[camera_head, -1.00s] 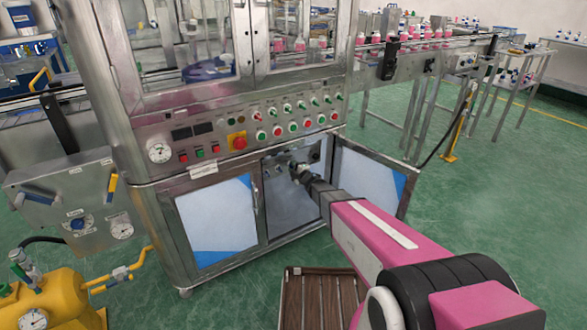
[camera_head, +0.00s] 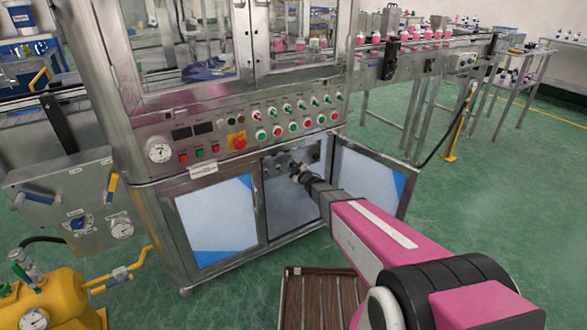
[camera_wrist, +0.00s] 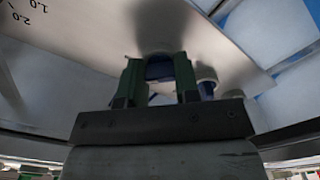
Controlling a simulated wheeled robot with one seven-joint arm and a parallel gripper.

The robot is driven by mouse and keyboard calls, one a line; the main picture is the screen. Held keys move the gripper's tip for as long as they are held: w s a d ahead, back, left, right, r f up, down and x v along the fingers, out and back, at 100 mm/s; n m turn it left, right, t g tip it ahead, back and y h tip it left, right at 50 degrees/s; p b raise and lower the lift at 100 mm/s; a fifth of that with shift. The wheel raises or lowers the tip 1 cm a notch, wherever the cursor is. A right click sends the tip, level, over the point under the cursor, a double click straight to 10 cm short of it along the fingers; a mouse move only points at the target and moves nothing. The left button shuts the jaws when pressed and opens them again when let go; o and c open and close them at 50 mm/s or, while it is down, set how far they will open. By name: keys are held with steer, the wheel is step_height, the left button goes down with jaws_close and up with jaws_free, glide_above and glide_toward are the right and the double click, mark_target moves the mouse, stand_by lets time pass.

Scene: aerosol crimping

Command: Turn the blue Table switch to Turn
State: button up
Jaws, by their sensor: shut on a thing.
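In the wrist view, the two green-looking fingers of my gripper (camera_wrist: 158,78) are shut on a blue knob (camera_wrist: 158,68), one finger on each side of it. The knob sits on a grey metal panel (camera_wrist: 85,40). No label on the knob is readable, and its pointer position is hidden. A second blue knob (camera_wrist: 207,82) with a pale rim is just right of the fingers. In the head view, my gripper (camera_head: 297,170) reaches into the open lower cabinet, against its inner panel (camera_head: 285,207). The knob is too small and covered to make out there.
The open cabinet door (camera_head: 370,182) stands to the right of my arm. A closed door (camera_head: 217,222) is on the left. Buttons and a red emergency stop (camera_head: 238,141) line the machine above. A brown slatted platform (camera_head: 325,300) lies on the floor in front.

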stand_by(0.3)
steer(key=o, duration=0.9)
steer(key=v, duration=1.1)
steer(key=shift+w, duration=0.1)
stand_by(1.0)
